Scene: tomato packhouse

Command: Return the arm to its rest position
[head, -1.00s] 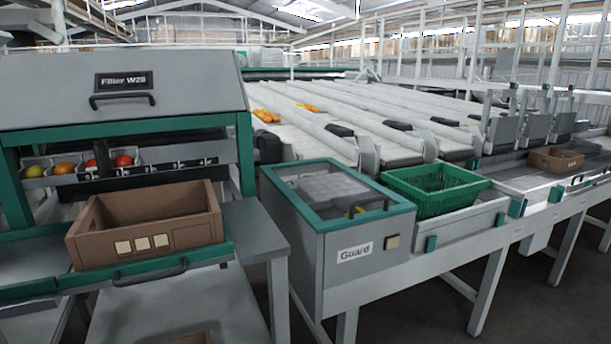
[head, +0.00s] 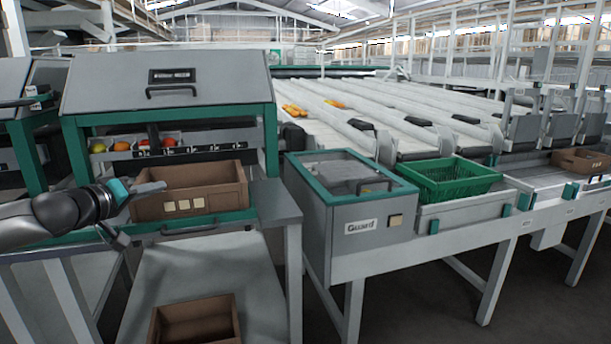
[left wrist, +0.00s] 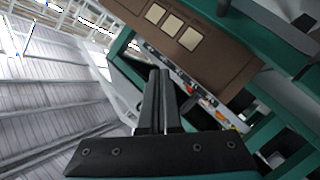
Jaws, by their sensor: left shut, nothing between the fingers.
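My left arm comes in from the left in the head view. Its gripper (head: 152,188) is in front of the brown crate (head: 190,205) on the filler's ledge, overlapping its left end in the picture. I cannot tell whether they touch. In the left wrist view the two dark fingers (left wrist: 160,78) are together with nothing between them, and the crate (left wrist: 190,45) with its pale square labels shows beyond them, tilted in the picture. My right gripper is in neither view.
The filler machine (head: 165,85) stands behind the crate, with tomatoes in its slots. Another brown crate (head: 193,325) is low in front. The guard box (head: 350,215) and a green crate (head: 445,178) stand to the right. The floor at the lower right looks clear.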

